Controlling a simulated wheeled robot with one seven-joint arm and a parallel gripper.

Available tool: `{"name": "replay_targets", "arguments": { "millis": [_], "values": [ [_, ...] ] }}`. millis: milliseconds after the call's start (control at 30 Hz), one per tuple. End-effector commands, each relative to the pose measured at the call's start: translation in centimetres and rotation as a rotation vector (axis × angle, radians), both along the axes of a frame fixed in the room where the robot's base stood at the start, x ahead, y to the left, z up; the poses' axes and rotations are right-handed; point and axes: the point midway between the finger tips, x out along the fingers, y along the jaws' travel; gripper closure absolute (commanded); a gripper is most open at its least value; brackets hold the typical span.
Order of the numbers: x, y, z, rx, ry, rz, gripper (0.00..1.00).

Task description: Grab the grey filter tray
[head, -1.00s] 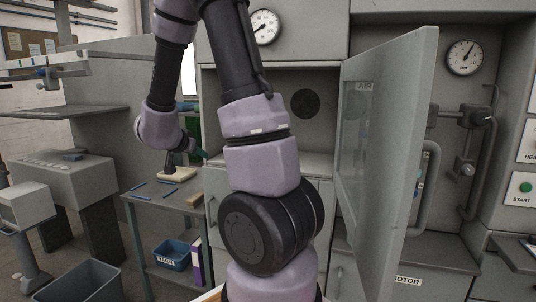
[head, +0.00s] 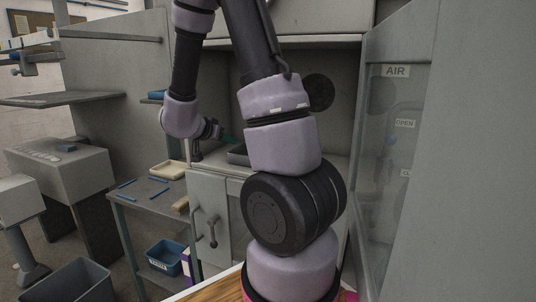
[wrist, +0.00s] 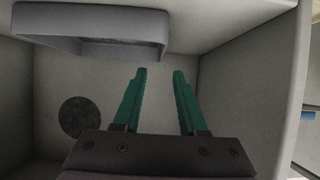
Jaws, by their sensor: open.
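The grey filter tray (head: 238,154) lies on the floor of the open cabinet compartment, partly hidden behind my arm in the head view. In the wrist view, which looks upside down, the tray (wrist: 95,32) is at the upper left, with its raised rim showing. My gripper (wrist: 159,72) has two green fingers, spread apart with nothing between them. It points into the compartment, and the tray is off to one side of the fingertips, apart from them. In the head view only a bit of green finger shows beside my wrist.
The open cabinet door (head: 398,150) stands close on the right. A side table (head: 150,192) on the left holds a cream tray (head: 168,170) and blue sticks. A blue bin (head: 164,257) is below. Compartment walls enclose my gripper; a dark round disc (wrist: 80,117) is on the back wall.

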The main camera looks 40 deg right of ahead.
Motion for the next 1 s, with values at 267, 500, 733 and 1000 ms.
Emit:
{"name": "replay_targets", "arguments": {
  "millis": [267, 500, 733, 1000],
  "values": [
    [1.8, -3.2, -2.1, 0.000, 0.002, -0.004, 0.59],
    [2.7, -4.5, -3.1, 0.001, 0.003, -0.002, 0.59],
    [4.4, -6.9, -5.0, 0.000, 0.001, -0.004, 0.59],
    [4.9, -7.6, -5.4, 0.000, -0.001, 0.000, 0.59]
  ]
}}
